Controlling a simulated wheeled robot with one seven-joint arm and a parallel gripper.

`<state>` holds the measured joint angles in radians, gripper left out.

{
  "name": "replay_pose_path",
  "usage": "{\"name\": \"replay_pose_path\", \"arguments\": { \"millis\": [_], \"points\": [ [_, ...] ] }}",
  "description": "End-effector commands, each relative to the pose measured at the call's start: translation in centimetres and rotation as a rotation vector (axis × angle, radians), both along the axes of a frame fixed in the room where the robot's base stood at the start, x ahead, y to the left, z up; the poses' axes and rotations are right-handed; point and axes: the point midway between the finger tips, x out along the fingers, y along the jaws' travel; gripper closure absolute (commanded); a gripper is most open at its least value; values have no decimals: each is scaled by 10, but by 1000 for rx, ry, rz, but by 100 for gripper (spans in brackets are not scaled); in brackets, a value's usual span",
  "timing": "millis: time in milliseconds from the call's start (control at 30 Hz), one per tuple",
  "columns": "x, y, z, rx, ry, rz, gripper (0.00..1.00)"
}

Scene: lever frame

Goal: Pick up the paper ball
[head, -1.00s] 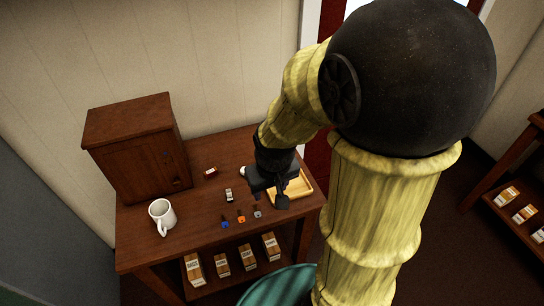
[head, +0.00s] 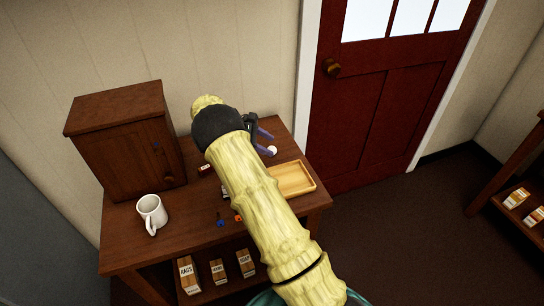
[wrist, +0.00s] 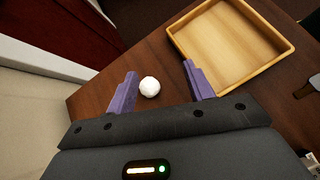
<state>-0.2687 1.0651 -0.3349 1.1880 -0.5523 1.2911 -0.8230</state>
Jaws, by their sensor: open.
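The paper ball (head: 272,150) is small, white and round. It sits on the wooden table near its back right corner. In the wrist view the paper ball (wrist: 150,87) lies between the two purple fingers, nearer the left one, with a gap to each. My gripper (head: 268,142) is open and empty at the back of the table, its fingers pointing right, beside the ball. In the wrist view my gripper (wrist: 160,82) shows both fingers spread apart. My arm hides part of the table's middle.
A shallow wooden tray (head: 311,188) lies right of my arm, in front of the ball. A white mug (head: 152,213) and a wooden cabinet (head: 122,140) stand on the left. A blue-ended small item (head: 220,223) lies near the front edge. A red door (head: 375,110) is behind.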

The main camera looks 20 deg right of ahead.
Motion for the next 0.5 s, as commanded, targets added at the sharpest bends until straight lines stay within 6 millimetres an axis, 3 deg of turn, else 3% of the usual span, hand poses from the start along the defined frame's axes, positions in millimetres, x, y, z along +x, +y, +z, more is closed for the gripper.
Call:
{"name": "replay_pose_path", "arguments": {
  "millis": [33,200,500],
  "points": [
    [10,3,-17,-51,41,36,48],
    [31,14,-34,-194,158,122,48],
    [38,21,-37,-259,208,154,48]
  ]
}}
